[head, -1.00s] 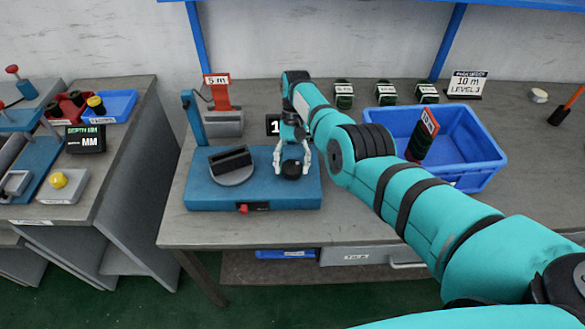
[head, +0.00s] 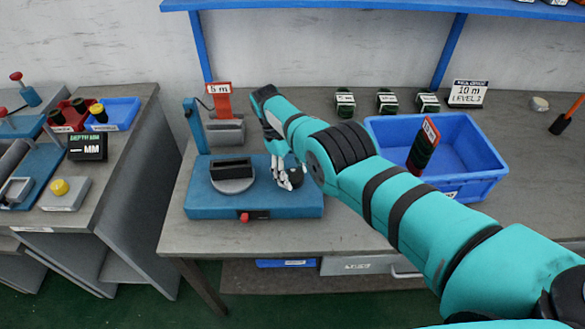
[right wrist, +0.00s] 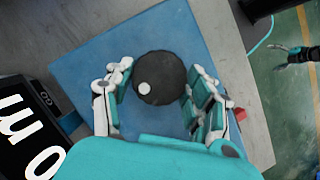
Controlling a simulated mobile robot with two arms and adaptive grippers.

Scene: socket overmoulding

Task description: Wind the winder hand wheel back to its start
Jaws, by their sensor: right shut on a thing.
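The winder (head: 205,205) is a blue base on the bench with a grey turntable (head: 233,185) carrying a dark slotted block. Its hand wheel (head: 297,176) is a small black disc at the base's right side; in the right wrist view the wheel (right wrist: 165,72) shows a white dot at its lower left. My right gripper (head: 287,178) is shut on the hand wheel from above; in the right wrist view its fingers (right wrist: 157,88) lie on opposite sides of it. A dark gripper, apparently my left one (right wrist: 283,58), shows small at the right edge there; its jaws are unclear.
A blue bin (head: 480,185) holding a dark labelled coil (head: 420,155) stands right of the winder. A red "5 m" tag (head: 219,100) stands behind.

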